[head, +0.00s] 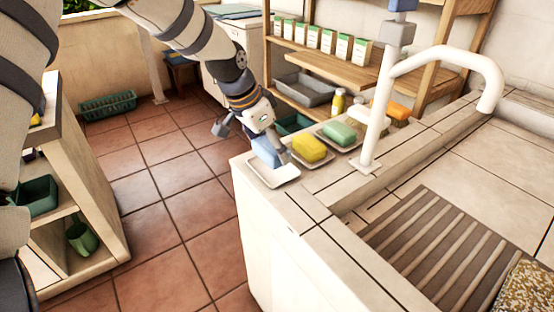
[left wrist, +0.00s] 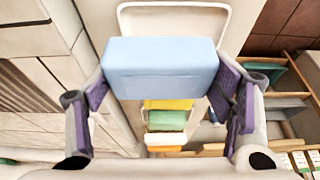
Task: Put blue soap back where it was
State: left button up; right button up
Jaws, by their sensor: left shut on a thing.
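The blue soap (head: 267,152) is a pale blue block between the fingers of my left gripper (head: 254,142). In the left wrist view the soap (left wrist: 160,68) spans the gap between the purple finger pads, which meet its two ends. It is over the back part of an otherwise empty white dish (head: 275,178) at the counter's left end; that dish also shows behind the soap in the left wrist view (left wrist: 180,18). I cannot tell whether the soap touches the dish. My right gripper is not in view.
Yellow soap (head: 308,148) and green soap (head: 338,133) sit in dishes beside it, with orange soap (head: 397,110) and a yellow bottle (head: 339,101) farther back. A white faucet (head: 378,110) rises to the right. A wooden shelf (head: 330,65) stands behind.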

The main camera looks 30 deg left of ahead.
pick_arm(q)
jog(key=shift+w+a+f, duration=0.25)
jog(key=shift+w+f, duration=0.45)
jog(key=shift+f, duration=0.15)
jog(key=shift+w+a+f+b, duration=0.1)
jog(key=shift+w+f+b, duration=0.1)
jog(key=shift+f, duration=0.65)
jog(key=shift+w+a+f+b, duration=0.1)
jog(key=shift+f+b, duration=0.1)
jog(key=shift+f, duration=0.6)
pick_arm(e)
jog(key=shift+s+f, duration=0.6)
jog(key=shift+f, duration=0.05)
pick_arm(q)
jog(key=shift+f, duration=0.2)
jog(key=o, duration=1.8)
